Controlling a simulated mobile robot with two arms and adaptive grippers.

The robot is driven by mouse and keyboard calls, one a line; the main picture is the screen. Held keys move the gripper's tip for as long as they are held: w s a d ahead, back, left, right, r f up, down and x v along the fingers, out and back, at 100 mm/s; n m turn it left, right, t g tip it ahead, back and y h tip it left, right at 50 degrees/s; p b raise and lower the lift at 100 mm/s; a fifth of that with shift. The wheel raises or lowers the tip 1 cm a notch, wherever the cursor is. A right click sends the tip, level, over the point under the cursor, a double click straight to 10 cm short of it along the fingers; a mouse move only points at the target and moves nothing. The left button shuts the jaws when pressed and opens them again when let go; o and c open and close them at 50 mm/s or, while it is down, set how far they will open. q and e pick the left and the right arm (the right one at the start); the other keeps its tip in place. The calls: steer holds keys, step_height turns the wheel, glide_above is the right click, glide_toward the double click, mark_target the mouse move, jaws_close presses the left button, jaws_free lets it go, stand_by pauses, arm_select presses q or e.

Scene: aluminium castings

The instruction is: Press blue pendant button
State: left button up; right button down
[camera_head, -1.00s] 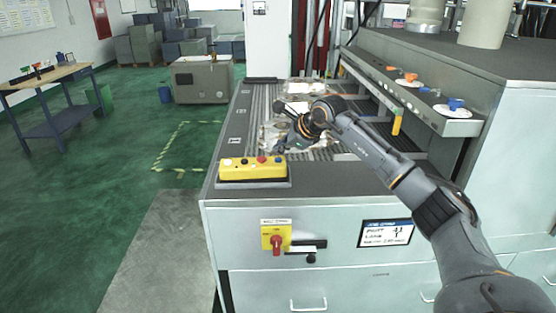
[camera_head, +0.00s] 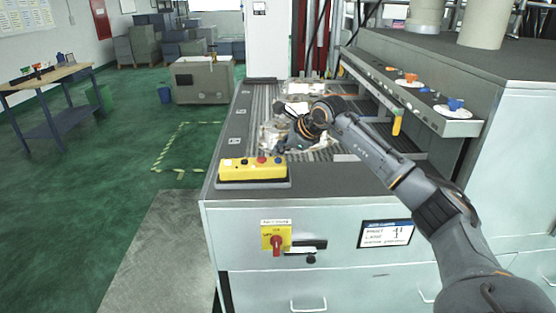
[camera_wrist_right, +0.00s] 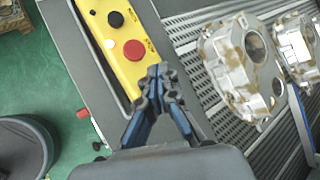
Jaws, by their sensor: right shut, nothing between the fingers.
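The yellow pendant (camera_head: 250,173) lies on the near left corner of the machine top, with a row of buttons. In the head view a small dark button (camera_head: 278,160) sits at its right end; its blue colour is hard to confirm. In the wrist view a black button (camera_wrist_right: 115,19) and a red button (camera_wrist_right: 134,50) show on the pendant (camera_wrist_right: 110,48). My right gripper (camera_head: 279,149) is shut and empty, fingertips over the pendant's right end. In the wrist view its fingertips (camera_wrist_right: 158,72) hide that end; contact cannot be told. My left gripper is out of view.
Metal castings (camera_wrist_right: 241,65) lie on the slatted conveyor (camera_head: 247,125) beyond the pendant. A shelf (camera_head: 430,113) with coloured parts runs along the right. A red rotary switch (camera_head: 276,242) is on the front panel.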

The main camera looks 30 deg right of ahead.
mark_target(280, 160)
steer(key=shift+f, duration=0.4)
steer(key=shift+f+b, duration=0.55)
stand_by(0.5)
steer(key=shift+r, duration=0.1)
steer(key=shift+r+p, duration=0.65)
steer(key=shift+r, duration=0.2)
steer(key=shift+r+p, duration=1.85)
steer(key=shift+r, duration=0.7)
